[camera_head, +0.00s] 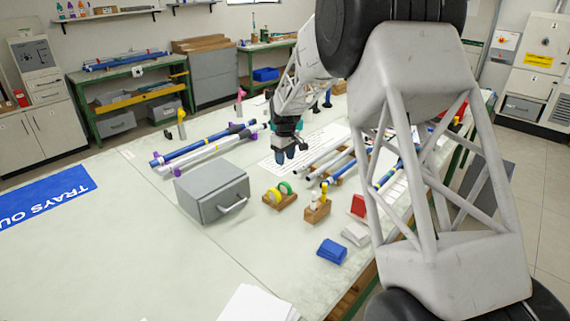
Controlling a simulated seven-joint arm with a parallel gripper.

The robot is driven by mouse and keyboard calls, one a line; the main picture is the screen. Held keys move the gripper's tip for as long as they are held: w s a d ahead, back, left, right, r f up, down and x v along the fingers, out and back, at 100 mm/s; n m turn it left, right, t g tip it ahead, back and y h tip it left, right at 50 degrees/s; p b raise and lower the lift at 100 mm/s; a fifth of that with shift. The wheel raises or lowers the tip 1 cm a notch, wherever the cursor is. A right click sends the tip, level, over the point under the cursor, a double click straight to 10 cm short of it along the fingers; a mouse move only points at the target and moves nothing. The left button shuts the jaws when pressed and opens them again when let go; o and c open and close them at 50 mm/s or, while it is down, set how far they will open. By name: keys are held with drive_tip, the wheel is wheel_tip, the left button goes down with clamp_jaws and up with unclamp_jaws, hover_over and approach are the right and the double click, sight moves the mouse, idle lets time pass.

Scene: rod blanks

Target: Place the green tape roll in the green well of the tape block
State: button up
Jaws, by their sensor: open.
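The wooden tape block (283,203) sits on the table just right of the grey box. A yellow tape roll (273,196) stands on its left part. The green tape roll (286,187) shows at the block's far right side. I cannot tell at this size whether it sits in a well or only beside or behind the block. The wells' colours are too small to see. My gripper (291,156) is above the table, farther back than the block and apart from both rolls. It is open, with nothing seen in it.
A grey box with a handle (212,192) stands left of the block. A small wooden holder (317,211) with yellow-topped items stands at its right. Blue and grey rods (203,145) lie behind. A blue item (332,251) lies in front.

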drive_tip(key=shift+r, duration=0.25)
idle(0.7)
drive_tip(key=s+d+r+m, duration=0.1)
drive_tip(key=s+d+r, duration=0.2)
drive_tip(key=s+r, duration=0.45)
drive_tip(key=s+d+r+m+t, duration=0.1)
drive_tip(key=s+d+r+m, duration=0.2)
drive_tip(key=s, duration=0.7)
drive_tip(key=s+d+r, duration=0.3)
drive_tip(key=s+r, duration=0.3)
drive_tip(key=s, duration=0.3)
drive_tip(key=s+d+f+m, duration=0.1)
drive_tip(key=s+d+m, duration=0.1)
drive_tip(key=s, duration=1.3)
drive_tip(key=s+d+m+t, duration=0.1)
drive_tip(key=s+d+m, duration=0.2)
drive_tip(key=s, duration=1.3)
drive_tip(key=shift+d+f+t, duration=0.25)
drive_tip(key=shift+f+t, duration=0.05)
drive_tip(key=shift+f, duration=0.05)
